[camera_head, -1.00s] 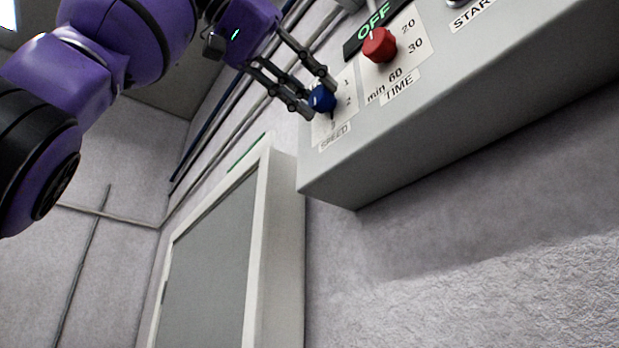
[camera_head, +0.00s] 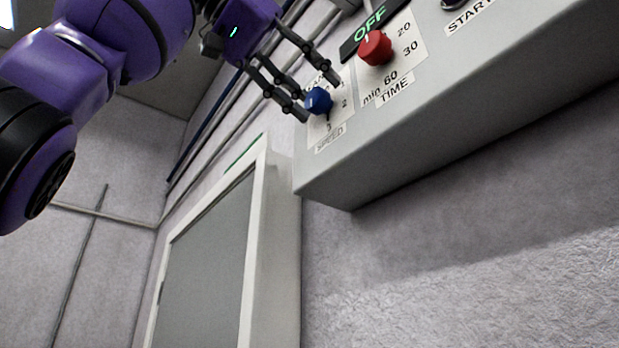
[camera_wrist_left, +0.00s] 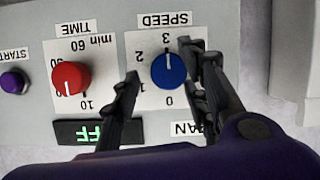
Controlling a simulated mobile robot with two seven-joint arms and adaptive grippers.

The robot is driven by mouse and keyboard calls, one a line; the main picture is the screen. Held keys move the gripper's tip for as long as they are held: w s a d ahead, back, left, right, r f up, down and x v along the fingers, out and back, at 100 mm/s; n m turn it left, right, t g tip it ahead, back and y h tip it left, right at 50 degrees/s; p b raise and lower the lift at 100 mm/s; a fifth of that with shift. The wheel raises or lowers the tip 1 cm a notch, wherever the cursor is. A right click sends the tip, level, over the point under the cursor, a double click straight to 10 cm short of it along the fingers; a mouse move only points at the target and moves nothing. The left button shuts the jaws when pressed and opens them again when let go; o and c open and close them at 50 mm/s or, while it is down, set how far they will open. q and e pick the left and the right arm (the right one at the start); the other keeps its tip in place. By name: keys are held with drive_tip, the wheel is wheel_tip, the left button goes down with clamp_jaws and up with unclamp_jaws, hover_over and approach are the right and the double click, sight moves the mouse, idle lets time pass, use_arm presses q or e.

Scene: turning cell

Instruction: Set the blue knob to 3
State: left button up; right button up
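The blue knob (camera_head: 317,100) sits on the SPEED dial of the grey control box. It also shows in the left wrist view (camera_wrist_left: 168,72), where the labels appear upside down. Its white mark points to the 3, on the side of the SPEED label. My left gripper (camera_head: 320,99) is open, with its fingers on either side of the knob. In the left wrist view, a clear gap shows between the left finger and the knob. The right finger is close beside the knob; I cannot tell whether it touches. My right gripper is not in view.
The red TIME knob (camera_head: 375,48) is beside the SPEED dial, near the green-lettered OFF display (camera_head: 368,23). A START button (camera_wrist_left: 14,82) lies farther along the box (camera_head: 450,120). A framed grey panel (camera_head: 210,260) is on the wall below.

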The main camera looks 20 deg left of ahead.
use_arm(q)
drive_tip(key=shift+a, duration=0.1)
drive_tip(key=shift+s+a+r, duration=0.1)
drive_tip(key=shift+s, duration=0.05)
drive_tip(key=s+a, duration=0.7)
drive_tip(key=s, duration=0.3)
drive_tip(key=shift+a, duration=0.4)
